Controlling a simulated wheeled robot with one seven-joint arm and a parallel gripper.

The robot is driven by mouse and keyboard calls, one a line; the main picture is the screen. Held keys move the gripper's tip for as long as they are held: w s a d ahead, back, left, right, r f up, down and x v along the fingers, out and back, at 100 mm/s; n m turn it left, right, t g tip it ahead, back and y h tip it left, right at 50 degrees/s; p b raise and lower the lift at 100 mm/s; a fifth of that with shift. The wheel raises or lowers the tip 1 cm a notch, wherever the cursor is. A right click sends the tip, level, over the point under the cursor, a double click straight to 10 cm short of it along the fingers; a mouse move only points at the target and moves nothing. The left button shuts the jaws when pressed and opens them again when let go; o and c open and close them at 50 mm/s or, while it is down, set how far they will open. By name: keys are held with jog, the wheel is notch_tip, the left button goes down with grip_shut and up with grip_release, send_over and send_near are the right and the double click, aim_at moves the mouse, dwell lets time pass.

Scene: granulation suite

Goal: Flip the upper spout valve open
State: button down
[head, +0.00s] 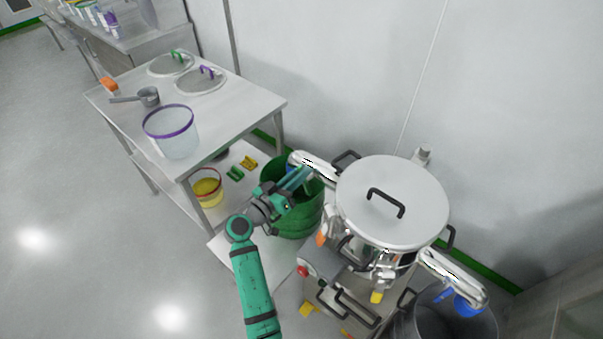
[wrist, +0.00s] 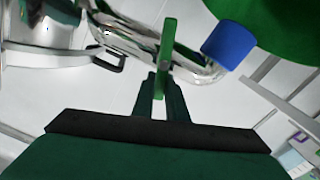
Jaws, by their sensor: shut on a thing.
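The steel machine (head: 392,190) with a round lid has a polished upper spout (head: 318,166) at its left, over a green drum (head: 302,220). In the wrist view the spout (wrist: 130,32) is a bent shiny pipe with a blue end piece (wrist: 229,45). A slim green valve lever (wrist: 167,42) stands upright in front of the pipe. My gripper (head: 298,180) is beside this spout. In the wrist view my gripper (wrist: 160,92) is shut on the lever. The valve body behind the lever is mostly hidden.
A second spout (head: 455,275) with a blue end (head: 467,303) is over a dark bin (head: 445,325) at the lower right. A steel table (head: 240,100) with a clear bucket (head: 171,132) stands at the left. The wall (head: 340,70) is close behind the machine. The left floor is clear.

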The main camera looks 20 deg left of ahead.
jog(key=c, duration=1.8)
grip_release()
jog(key=shift+w, duration=0.1)
jog(key=shift+o, duration=0.2)
jog(key=v, duration=1)
jog(key=shift+s, duration=0.4)
jog(key=shift+a, duration=0.15)
